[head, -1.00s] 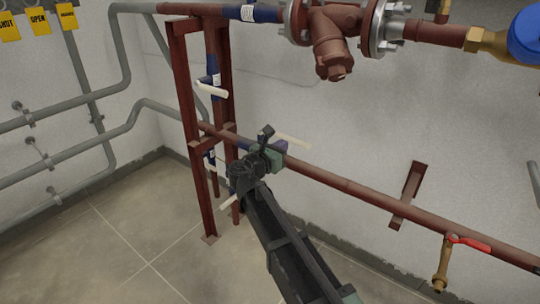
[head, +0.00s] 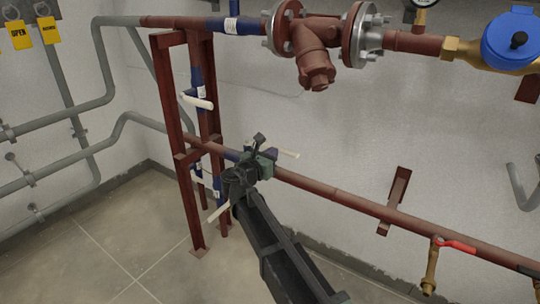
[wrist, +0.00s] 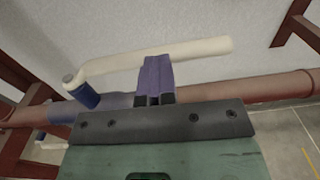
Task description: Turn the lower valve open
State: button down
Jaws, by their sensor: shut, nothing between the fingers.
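A valve with a long cream lever (head: 288,153) sits on the lower horizontal brown pipe, behind my gripper (head: 264,157) in the head view. In the wrist view the cream lever (wrist: 195,50) runs across the top, tilted up to the right, from a blue stem (wrist: 84,92) at the left. My gripper's purple fingers (wrist: 158,77) are shut with nothing between them. Their tips overlap the lever's lower edge in the picture. I cannot tell whether they touch it. The valve body is mostly hidden by my gripper.
Another cream lever (head: 198,102) is on the vertical pipe at left, and one (head: 219,210) shows lower, partly hidden by my arm. A brown steel frame (head: 171,120) stands at left. A red-handled tap (head: 457,244) is at right. A wall bracket (head: 396,200) holds the pipe.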

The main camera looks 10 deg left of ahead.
jog(key=v, duration=1.4)
jog(key=shift+s+d, duration=0.15)
jog(key=shift+d, duration=0.15)
jog(key=s+d+f+m+g+y, duration=0.1)
jog(key=s+d+f+m+g, duration=0.2)
jog(key=d+f+m+g, duration=0.4)
jog(key=s+d+f+m+g+y, duration=0.1)
jog(key=s+d+f+m+g, duration=0.25)
jog(key=d+m, duration=0.45)
jog(key=s+d+f+m+g+y+p, duration=0.2)
jog(key=s+d+m+g+y, duration=0.1)
jog(key=d+m, duration=0.6)
jog(key=s+d+f+m+g+y+p, duration=0.1)
jog(key=s+d+m+g+y+p, duration=0.2)
jog(key=d+m, duration=0.65)
jog(key=d+r+n+p, duration=0.2)
jog(key=d+r+p, duration=0.1)
jog(key=r+p, duration=3.3)
jog(key=shift+s+r+h, duration=0.3)
jog(key=shift+r, duration=0.6)
